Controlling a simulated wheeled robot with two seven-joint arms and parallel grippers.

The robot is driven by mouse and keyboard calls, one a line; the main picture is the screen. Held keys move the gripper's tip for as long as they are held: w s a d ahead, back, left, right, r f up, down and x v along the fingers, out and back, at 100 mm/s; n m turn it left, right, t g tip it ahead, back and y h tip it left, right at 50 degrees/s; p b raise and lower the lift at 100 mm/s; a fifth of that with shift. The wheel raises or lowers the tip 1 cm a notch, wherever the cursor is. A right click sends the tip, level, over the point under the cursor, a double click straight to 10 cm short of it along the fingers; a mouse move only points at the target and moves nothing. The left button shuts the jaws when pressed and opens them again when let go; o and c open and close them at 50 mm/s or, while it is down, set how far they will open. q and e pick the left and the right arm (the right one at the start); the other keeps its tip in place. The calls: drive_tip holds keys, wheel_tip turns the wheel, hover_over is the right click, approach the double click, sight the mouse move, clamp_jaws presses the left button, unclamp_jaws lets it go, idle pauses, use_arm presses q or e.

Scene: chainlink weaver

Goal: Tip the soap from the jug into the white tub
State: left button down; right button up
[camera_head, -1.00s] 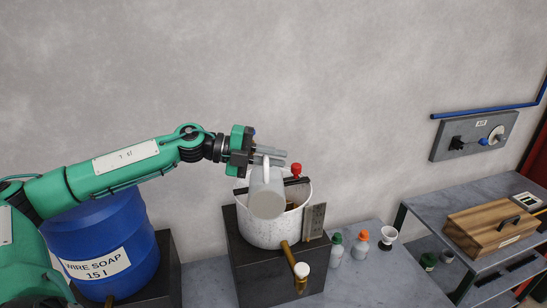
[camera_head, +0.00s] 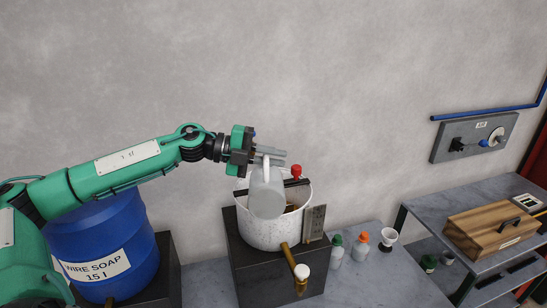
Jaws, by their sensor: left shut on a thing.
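The grey jug (camera_head: 267,197) hangs over the left part of the white tub (camera_head: 270,236). My left gripper (camera_head: 268,155) is shut on the jug near its upper end. The jug's base shows towards the camera and its mouth is hidden, so I cannot tell whether soap runs out. The tub is speckled white and stands on a dark block, with a brass tap with a white knob at its front. The tub's inside is mostly hidden behind the jug. My right gripper does not show.
A blue drum (camera_head: 102,243) labelled wire soap stands left of the tub. A red knob (camera_head: 296,171) rises at the tub's back rim. A wooden box (camera_head: 495,229) sits farther right.

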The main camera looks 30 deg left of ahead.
use_arm(q)
drive_tip(key=shift+w+a+r+n, duration=0.15)
drive_tip(key=shift+w+a+n, duration=0.35)
drive_tip(key=shift+w, duration=0.2)
idle(2.5)
idle(0.4)
